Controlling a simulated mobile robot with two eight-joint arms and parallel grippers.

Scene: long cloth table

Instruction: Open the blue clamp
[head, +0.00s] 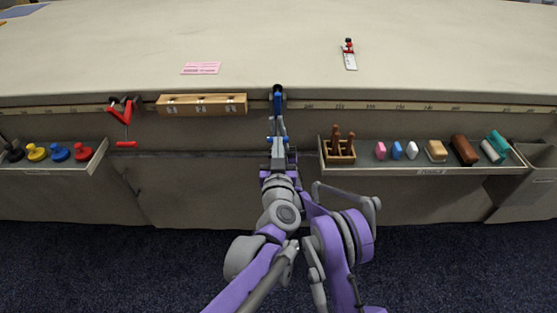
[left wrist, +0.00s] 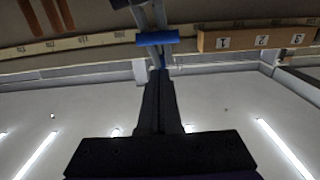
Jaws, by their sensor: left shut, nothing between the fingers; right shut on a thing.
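The blue clamp (head: 277,101) is at the table's front edge in the middle of the head view. Its blue bar (left wrist: 157,38) lies crosswise in the left wrist view, with grey parts of it beyond. My left gripper (left wrist: 160,74) is shut and empty, its black fingers pointing at the bar from just in front. In the head view my left gripper (head: 278,163) is partly hidden by the overlapping arms. My right gripper (head: 278,143), just above it, is shut on the blue clamp. Its fingertips and exact hold are hidden.
A tray (head: 464,171) with a wooden tool box (head: 340,154) and several blocks is at right. Another tray (head: 52,167) holds coloured knobs. The tabletop's middle is clear.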

